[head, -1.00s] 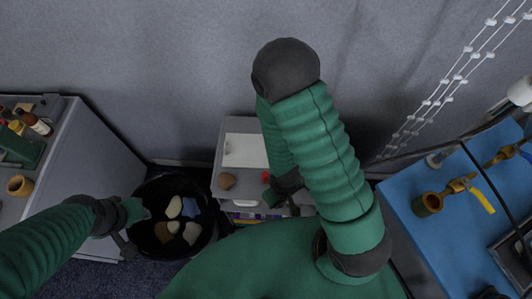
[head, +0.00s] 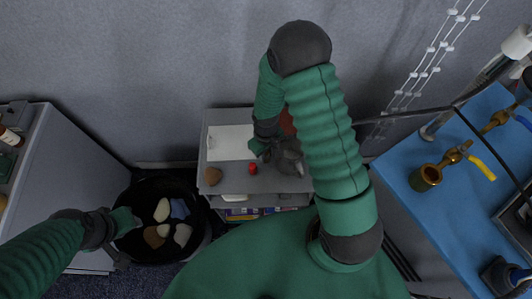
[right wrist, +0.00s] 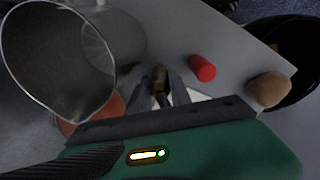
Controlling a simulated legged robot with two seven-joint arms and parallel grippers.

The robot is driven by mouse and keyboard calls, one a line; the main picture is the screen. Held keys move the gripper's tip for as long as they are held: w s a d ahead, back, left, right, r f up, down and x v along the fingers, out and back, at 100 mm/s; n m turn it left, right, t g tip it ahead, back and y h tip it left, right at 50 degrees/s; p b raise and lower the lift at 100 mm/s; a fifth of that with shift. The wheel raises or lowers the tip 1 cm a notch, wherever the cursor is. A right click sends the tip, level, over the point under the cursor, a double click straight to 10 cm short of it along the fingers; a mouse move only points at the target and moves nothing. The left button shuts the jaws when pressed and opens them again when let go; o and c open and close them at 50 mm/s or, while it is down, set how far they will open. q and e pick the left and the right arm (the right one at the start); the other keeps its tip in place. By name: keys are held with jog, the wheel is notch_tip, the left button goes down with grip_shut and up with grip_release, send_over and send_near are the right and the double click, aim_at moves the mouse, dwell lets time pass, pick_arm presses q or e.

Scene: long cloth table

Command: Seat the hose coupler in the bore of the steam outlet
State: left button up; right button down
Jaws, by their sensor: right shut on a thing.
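My right gripper (right wrist: 165,92) is shut on a small dark piece with a brass-coloured end (right wrist: 160,76), which looks like the hose coupler. In the head view this gripper (head: 290,160) is over the small grey stand; the held piece is not clear there. The likely steam outlet is a brass fitting with an open round bore (head: 427,177) and a yellow lever, on the blue-topped table at the right, well away from the gripper. My left gripper (head: 128,220) is at the black bin's left rim; its fingers are too small to read.
The grey stand (head: 240,185) holds a red cylinder (head: 253,169), a brown lump (head: 212,175), a white sheet (head: 230,142) and a terracotta object (head: 287,121). A clear vessel (right wrist: 55,60) is close to my right gripper. A black hose crosses above the blue table (head: 400,180).

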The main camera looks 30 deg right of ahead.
jog(key=shift+f, duration=0.15)
jog(key=c, duration=1.2)
grip_release()
